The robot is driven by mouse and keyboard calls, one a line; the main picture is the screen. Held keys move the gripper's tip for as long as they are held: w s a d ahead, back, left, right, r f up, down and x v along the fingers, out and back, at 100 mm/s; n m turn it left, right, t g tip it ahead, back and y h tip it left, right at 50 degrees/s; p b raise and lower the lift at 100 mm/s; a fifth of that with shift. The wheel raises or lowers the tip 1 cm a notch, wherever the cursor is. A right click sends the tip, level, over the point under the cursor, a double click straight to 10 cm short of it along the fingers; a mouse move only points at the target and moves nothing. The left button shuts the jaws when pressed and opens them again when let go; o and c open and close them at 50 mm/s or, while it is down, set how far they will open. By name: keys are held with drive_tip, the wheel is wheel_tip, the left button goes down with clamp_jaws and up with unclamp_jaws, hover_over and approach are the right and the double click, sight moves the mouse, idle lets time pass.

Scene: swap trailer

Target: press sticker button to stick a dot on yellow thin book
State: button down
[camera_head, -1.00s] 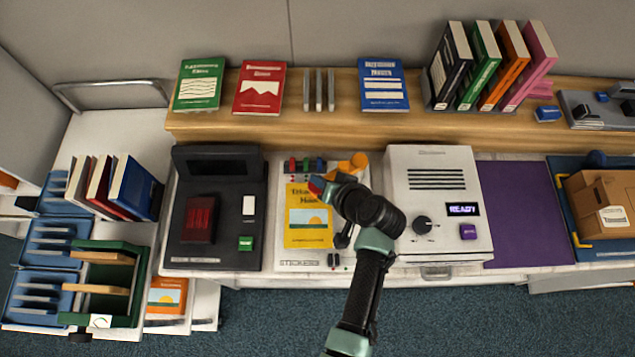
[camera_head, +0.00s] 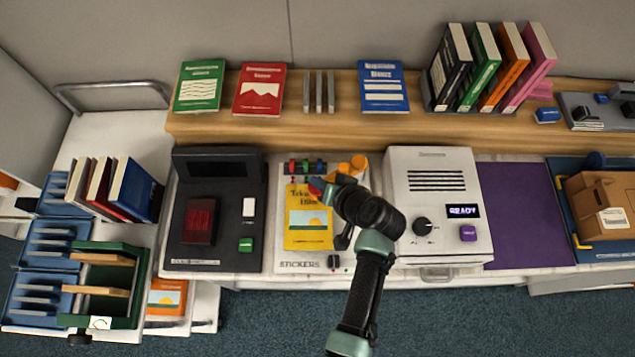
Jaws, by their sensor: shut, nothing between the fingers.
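The yellow thin book (camera_head: 307,236) lies flat on the white sticker machine (camera_head: 288,267), which has "STICKERS" printed at its front edge. The book's cover shows a sun and hill picture, and my gripper covers its upper right corner. Green, red and blue rollers (camera_head: 304,167) sit above the book. An orange part (camera_head: 354,164) is to the right of them. My gripper (camera_head: 320,188) is shut and empty, its tip over the book's top right. Small dark and red controls (camera_head: 334,262) show at the machine's front. I cannot tell whether the fingertips touch anything.
A black machine (camera_head: 217,250) with a red window stands left. A white machine (camera_head: 437,160) with a "READY" display stands right, close to my arm. Books stand and lie on the wooden shelf (camera_head: 330,124). A purple mat (camera_head: 522,215) is bare.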

idle(0.8)
drive_tip(key=shift+f+b, duration=0.4)
drive_tip(key=shift+f, duration=0.05)
drive_tip(key=shift+f+b, duration=0.65)
drive_tip(key=shift+f, duration=0.1)
idle(0.6)
idle(0.3)
drive_tip(key=shift+r+p, duration=1)
drive_tip(key=shift+r, duration=0.15)
wheel_tip(320, 180, up, 5)
drive_tip(key=p, duration=0.4)
drive_tip(key=shift+r, duration=0.1)
idle(0.4)
